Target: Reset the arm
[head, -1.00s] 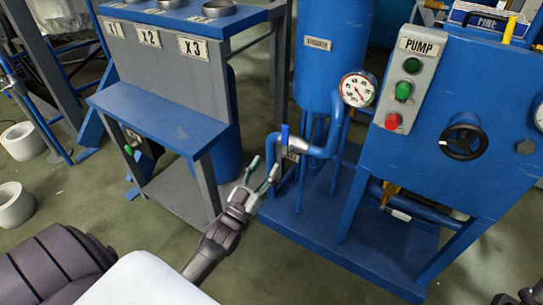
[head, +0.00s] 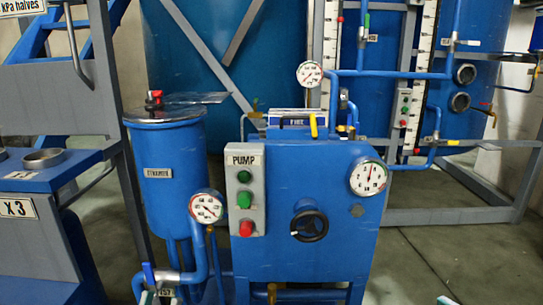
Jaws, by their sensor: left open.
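Only the pale teal fingertips of my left gripper (head: 160,297) show at the bottom edge of the head view. They are spread apart and look empty, close to the blue-handled valve (head: 149,274) on the pipe at the foot of the blue cylinder (head: 174,195). I cannot tell whether they touch the pipe. A small teal tip at the bottom right looks like part of my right gripper (head: 445,300); its jaws are cut off by the frame. The rest of both arms is out of view.
The blue pump cabinet (head: 330,235) stands in the middle, with a button panel (head: 245,190), a black handwheel (head: 310,226) and gauges. A blue bench labelled X3 (head: 18,208) is at the left. Open floor (head: 450,250) lies at the right.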

